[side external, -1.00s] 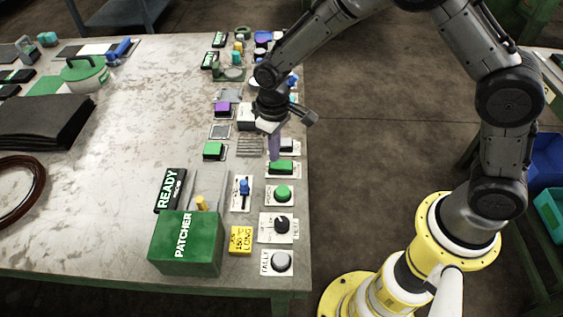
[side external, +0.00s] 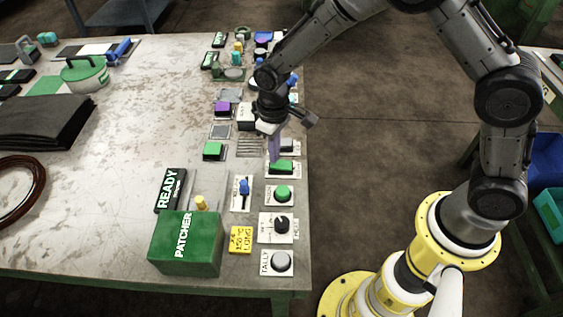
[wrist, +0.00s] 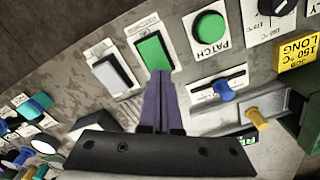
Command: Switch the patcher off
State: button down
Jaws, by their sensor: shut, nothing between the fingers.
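The patcher (side external: 186,242) is a green box lettered PATCHER at the near edge of the bench, with a black READY sign (side external: 170,190) behind it. A green rocker switch (side external: 281,168) on a white plate lies farther along the right edge. In the wrist view, the rocker (wrist: 152,52) has a small label above it, too blurred to read surely. My gripper (side external: 274,158) is shut and empty, its purple fingers pointing down. In the wrist view, the fingertips (wrist: 160,74) overlap the rocker's lower edge; I cannot tell whether they touch it.
Nearby are a blue-handled slider (side external: 244,188), a black knob (side external: 282,224), a grey TALLY button (side external: 281,261) and a yellow job card (side external: 240,240).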

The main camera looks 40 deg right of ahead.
jog(key=shift+f, duration=0.7)
dwell(0.3)
jog(key=shift+r, duration=3.5)
jog(key=shift+d, duration=0.15)
